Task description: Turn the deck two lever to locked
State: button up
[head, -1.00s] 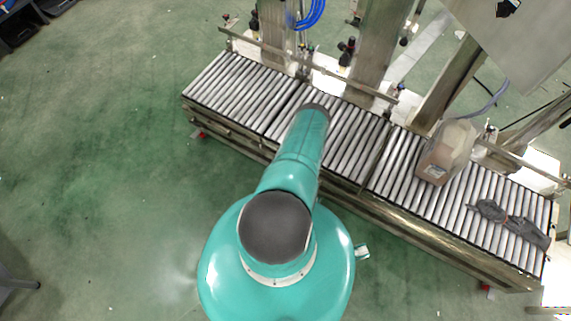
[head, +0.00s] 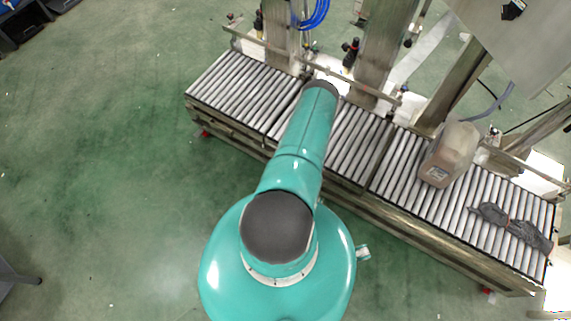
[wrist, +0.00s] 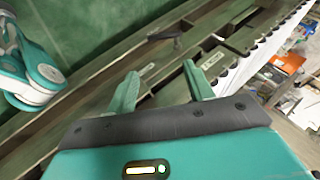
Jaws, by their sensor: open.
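In the wrist view, a small dark lever-like handle (wrist: 166,37) sticks out from the side rail of the conveyor. I cannot tell for certain that it is the deck two lever, nor read its setting. My gripper (wrist: 160,69) is open and empty, its two green fingers spread and pointing toward the rail. The handle lies beyond the fingertips, apart from them. Small pale label plates (wrist: 148,69) show on the rail near the fingers. In the head view my arm covers part of the conveyor, and neither gripper nor lever shows.
The roller conveyor (head: 232,82) runs diagonally across the head view. A beige jug (head: 449,155) and a dark grey glove-like item (head: 513,228) lie on its right part. Steel posts (head: 374,50) stand behind it. The green floor (head: 100,170) at left is clear.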

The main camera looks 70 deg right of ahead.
jog(key=w+d+r+g, duration=0.1)
jog(key=d+r+n+g+y, duration=0.1)
jog(key=r+g, duration=0.1)
jog(key=shift+w+d, duration=0.1)
jog(key=shift+w, duration=0.3)
grip_shut()
jog(key=w+a+x, duration=0.1)
jog(key=x, duration=1.2)
jog(key=shift+w+y, duration=0.3)
jog(key=shift+w, duration=0.1)
jog(key=shift+s+a+f, duration=0.15)
jog(key=shift+s+f, duration=0.05)
jog(key=shift+f, duration=1.6)
dwell(0.7)
